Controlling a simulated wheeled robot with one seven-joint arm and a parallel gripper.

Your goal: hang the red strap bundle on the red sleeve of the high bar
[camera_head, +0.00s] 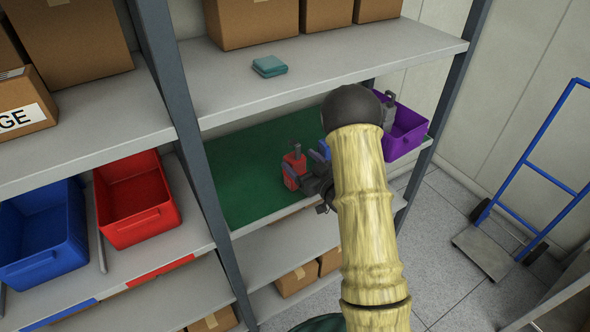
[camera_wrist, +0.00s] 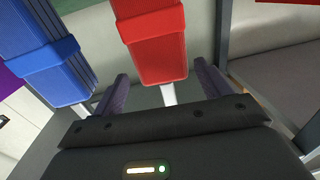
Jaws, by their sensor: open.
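The red strap bundle (camera_head: 295,162) stands on the green mat of the middle shelf, with a dark piece at its top. In the wrist view the red bundle (camera_wrist: 155,45) is just ahead of my gripper (camera_wrist: 162,90), roughly centred. A narrow pale piece extends from it between the two open fingers. My gripper (camera_head: 303,180) is beside the bundle in the head view; the fingers are not closed on it. I cannot tell whether they touch it. A red strip (camera_head: 160,271) is at the lower left shelf front; I cannot tell whether it is the bar's sleeve.
A blue bundle (camera_wrist: 45,50) stands close beside the red one; my arm partly hides it in the head view. A purple bin (camera_head: 408,128) holds a grey item at right. A shelf post (camera_head: 180,105) separates the bays. The mat's left part (camera_head: 240,185) is clear.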

